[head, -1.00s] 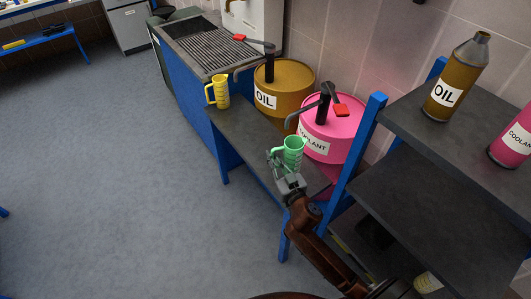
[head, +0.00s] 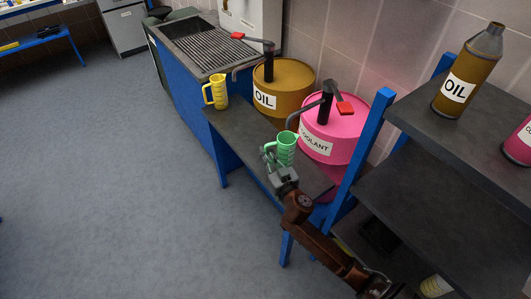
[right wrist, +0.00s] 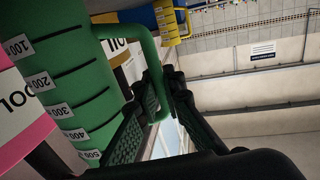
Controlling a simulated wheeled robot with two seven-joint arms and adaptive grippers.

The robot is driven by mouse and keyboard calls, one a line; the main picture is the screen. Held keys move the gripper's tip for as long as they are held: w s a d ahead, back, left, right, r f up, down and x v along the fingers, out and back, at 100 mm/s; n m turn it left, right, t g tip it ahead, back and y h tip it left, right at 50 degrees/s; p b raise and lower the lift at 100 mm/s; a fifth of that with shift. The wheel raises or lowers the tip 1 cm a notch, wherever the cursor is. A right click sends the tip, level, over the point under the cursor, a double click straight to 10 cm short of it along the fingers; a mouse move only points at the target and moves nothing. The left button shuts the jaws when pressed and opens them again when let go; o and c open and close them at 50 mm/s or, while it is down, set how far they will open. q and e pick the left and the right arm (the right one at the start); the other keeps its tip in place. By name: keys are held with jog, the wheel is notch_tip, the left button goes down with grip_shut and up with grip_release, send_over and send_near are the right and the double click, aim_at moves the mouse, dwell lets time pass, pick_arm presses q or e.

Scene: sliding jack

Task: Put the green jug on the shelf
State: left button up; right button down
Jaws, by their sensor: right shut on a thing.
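The green jug (head: 286,147) is upright at the narrow dark bench, in front of the pink coolant drum. I cannot tell if it touches the bench top. My right gripper (head: 270,160) is shut on the jug's handle. In the right wrist view the fingers (right wrist: 165,85) close around the green handle, and the jug's side (right wrist: 65,75) shows measuring marks. The shelf unit (head: 425,195) with dark boards and blue posts stands at the right. My left gripper is not in view.
A yellow jug (head: 217,92) stands at the bench's far end. The oil drum (head: 284,85) and pink coolant drum (head: 340,130) have pumps with spouts. An oil bottle (head: 468,72) and a pink bottle (head: 518,145) stand on the top shelf. The middle board has bare room.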

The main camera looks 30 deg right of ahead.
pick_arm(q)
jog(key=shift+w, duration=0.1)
pick_arm(e)
jog(key=shift+f, duration=0.1)
jog(key=c, duration=2)
grip_release()
jog(key=shift+c, duration=0.2)
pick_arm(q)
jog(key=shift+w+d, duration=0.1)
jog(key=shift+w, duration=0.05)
pick_arm(e)
jog(key=shift+s, duration=0.2)
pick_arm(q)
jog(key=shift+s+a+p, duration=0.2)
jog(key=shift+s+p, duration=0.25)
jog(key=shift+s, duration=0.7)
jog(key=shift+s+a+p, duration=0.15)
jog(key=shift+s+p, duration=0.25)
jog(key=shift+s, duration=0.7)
pick_arm(e)
jog(key=s+a, duration=0.1)
jog(key=s, duration=1)
jog(key=shift+s+a, duration=0.2)
jog(key=shift+s, duration=0.05)
